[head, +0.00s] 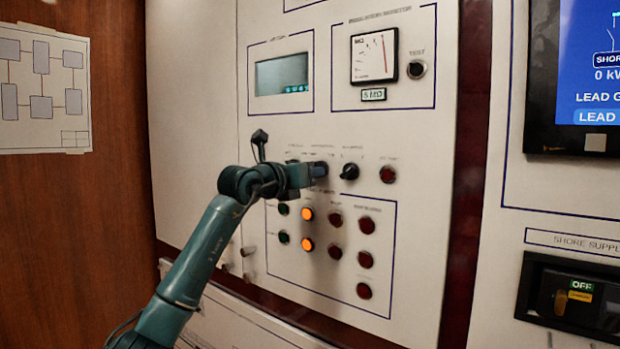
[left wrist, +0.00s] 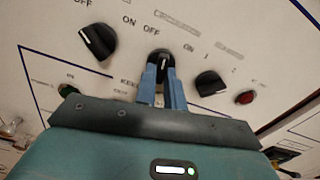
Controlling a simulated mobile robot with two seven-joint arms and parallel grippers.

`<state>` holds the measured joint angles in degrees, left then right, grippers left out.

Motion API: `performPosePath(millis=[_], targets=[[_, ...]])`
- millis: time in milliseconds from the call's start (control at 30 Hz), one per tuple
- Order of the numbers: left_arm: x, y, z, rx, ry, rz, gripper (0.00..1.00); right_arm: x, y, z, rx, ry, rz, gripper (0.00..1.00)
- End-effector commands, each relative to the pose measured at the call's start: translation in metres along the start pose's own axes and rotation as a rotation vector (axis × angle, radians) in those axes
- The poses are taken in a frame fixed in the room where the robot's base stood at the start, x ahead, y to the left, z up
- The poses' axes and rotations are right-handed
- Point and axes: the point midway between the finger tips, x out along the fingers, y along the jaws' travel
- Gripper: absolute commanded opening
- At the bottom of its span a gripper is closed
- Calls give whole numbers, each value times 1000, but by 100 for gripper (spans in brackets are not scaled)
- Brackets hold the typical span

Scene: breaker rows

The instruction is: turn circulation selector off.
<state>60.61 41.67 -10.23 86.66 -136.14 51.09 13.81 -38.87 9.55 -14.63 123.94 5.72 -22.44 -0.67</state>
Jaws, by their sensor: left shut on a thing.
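A row of black selector knobs sits on the white panel. My left gripper (head: 318,170) is at the panel, and its two blue fingers (left wrist: 162,87) are shut on the middle knob (left wrist: 162,63), one on each side. This knob's white pointer line stands roughly upright in the left wrist view. OFF and ON marks are printed around the knobs, but the name labels are too blurred to read, so I cannot tell which is the circulation selector. Another knob (left wrist: 97,41) is to the left, and one to the right (left wrist: 210,83) also shows in the head view (head: 349,171). My right gripper is not in view.
A red button (head: 388,174) is right of the knobs. Below are orange lamps (head: 307,214) and several dark red buttons (head: 367,225). Above are a display (head: 282,74) and a needle meter (head: 374,56). A shore supply breaker (head: 575,296) is at lower right.

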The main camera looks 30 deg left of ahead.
Motion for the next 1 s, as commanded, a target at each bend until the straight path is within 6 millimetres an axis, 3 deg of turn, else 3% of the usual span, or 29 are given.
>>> performPosePath(millis=[500, 1000], targets=[[0, -2, 1, -440, -1, 0, 0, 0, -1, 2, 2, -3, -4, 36], [0, -3, 2, -613, -2, 0, 0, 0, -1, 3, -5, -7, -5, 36]])
